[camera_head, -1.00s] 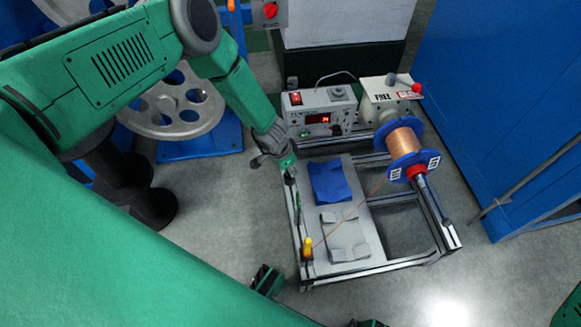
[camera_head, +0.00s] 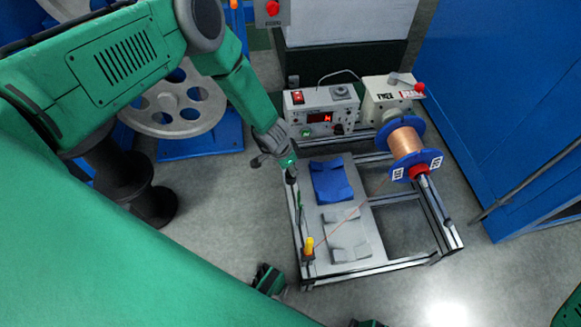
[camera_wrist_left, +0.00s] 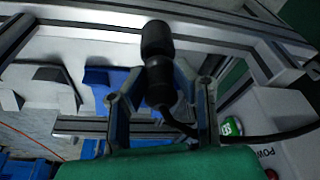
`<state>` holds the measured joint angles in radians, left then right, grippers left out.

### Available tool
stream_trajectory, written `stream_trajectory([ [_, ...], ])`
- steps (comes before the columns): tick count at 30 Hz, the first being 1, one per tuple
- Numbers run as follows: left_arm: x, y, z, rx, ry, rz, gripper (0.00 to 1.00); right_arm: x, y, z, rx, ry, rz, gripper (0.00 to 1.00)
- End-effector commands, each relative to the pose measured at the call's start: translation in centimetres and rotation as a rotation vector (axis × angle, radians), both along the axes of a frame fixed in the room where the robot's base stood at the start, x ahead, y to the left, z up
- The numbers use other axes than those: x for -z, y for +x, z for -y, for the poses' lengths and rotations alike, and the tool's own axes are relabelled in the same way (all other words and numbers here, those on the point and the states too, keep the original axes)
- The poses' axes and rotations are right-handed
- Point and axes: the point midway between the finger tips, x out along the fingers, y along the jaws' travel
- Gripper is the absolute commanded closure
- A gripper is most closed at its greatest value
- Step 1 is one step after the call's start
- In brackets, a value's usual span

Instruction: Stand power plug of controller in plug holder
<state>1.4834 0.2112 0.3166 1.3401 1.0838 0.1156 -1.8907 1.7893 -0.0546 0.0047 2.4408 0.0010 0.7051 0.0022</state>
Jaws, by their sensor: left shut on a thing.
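My left gripper (camera_head: 288,166) is over the far left corner of the metal frame, close to the controller. In the left wrist view its fingers (camera_wrist_left: 162,88) are shut around the black power plug (camera_wrist_left: 156,40). A black cable (camera_wrist_left: 235,136) runs from the plug toward the right of that view. The controller (camera_head: 320,112) is a light grey box with a red switch and a lit red display. A black fitting (camera_wrist_left: 262,66) sits by the rail beside the plug; I cannot tell whether it is the plug holder.
A copper wire spool (camera_head: 403,143) with blue flanges stands at the frame's right. A blue block (camera_head: 331,181) and grey blocks (camera_head: 345,238) lie on the plate. A yellow-topped piece (camera_head: 309,245) stands at the near left corner. A blue cabinet (camera_head: 500,90) bounds the right.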

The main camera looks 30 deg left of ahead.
Motion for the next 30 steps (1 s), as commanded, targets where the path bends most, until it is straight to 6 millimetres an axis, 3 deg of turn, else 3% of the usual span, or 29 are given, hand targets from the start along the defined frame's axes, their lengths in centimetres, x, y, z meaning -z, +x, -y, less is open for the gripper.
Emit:
stream_trajectory([
  [17, 0.1, 0.0, 0.0, 0.0, 0.0, 0.0, 1.0, 0.3, 0.0, 0.0, 0.0, 0.0, 0.0, 1.0],
  [30, 1.6, 0.0, 0.0, 0.0, 0.0, 0.0, 1.0, 1.0, 0.0, 0.0, 0.0, 0.0, 0.0, 1.0],
])
